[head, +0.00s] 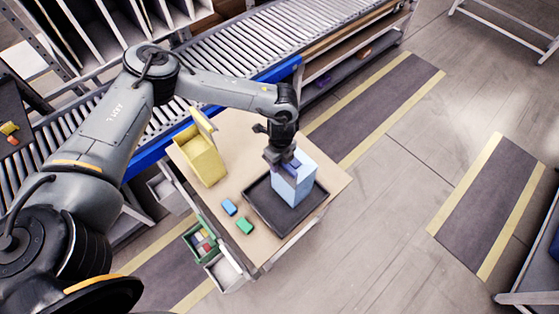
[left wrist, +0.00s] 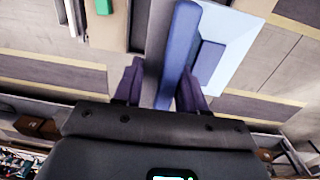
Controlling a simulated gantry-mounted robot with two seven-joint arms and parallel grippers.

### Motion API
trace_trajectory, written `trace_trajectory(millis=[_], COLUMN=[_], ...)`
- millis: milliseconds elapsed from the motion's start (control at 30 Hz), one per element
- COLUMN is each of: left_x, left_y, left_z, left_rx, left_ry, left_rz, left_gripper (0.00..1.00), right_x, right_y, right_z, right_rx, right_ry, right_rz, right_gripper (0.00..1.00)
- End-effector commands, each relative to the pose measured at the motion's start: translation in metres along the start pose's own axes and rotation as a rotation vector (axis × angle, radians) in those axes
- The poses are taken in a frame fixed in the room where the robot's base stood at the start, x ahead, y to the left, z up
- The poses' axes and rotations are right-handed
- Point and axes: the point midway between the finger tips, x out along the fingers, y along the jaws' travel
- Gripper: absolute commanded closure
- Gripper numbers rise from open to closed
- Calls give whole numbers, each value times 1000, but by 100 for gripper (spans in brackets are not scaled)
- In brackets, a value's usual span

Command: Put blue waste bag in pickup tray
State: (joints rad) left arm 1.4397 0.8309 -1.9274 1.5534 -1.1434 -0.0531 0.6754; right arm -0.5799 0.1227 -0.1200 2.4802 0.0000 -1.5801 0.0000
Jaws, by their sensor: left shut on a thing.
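The blue waste bag (head: 294,182) is a light blue, upright box shape with a darker blue strip on top. It stands in or just over the black pickup tray (head: 262,216); I cannot tell whether its base touches. My left gripper (head: 284,160) is above it, shut on its top. In the left wrist view, the darker blue strip of the bag (left wrist: 179,50) runs between the two fingers of the gripper (left wrist: 163,88), with the light blue body beyond. My right gripper is not in view.
A small blue block (head: 229,207) and a green block (head: 244,226) lie by the tray. A green bin (head: 198,243) hangs at the table's front. A roller conveyor (head: 235,52) runs behind.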

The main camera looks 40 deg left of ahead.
Motion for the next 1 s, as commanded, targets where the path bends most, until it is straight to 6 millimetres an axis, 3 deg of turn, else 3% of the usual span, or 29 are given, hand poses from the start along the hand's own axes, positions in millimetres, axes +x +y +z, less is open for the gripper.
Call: trace_trajectory(millis=[300, 333, 500, 800, 1000], left_x=[3, 3, 3, 1, -12], left_y=[-1, 0, 0, 0, -1], left_z=[0, 0, 0, 0, 0], left_rx=[-1, -1, 0, 0, 0], left_ry=[0, 0, 0, 0, 2], left_rz=[-1, 0, 0, 0, -2], left_gripper=[90, 58, 34, 34, 34], right_x=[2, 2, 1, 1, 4], right_y=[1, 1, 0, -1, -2], right_z=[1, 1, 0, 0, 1], right_rx=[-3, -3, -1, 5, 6], right_ry=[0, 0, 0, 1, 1], right_rz=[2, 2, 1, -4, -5], right_gripper=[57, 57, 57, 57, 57])
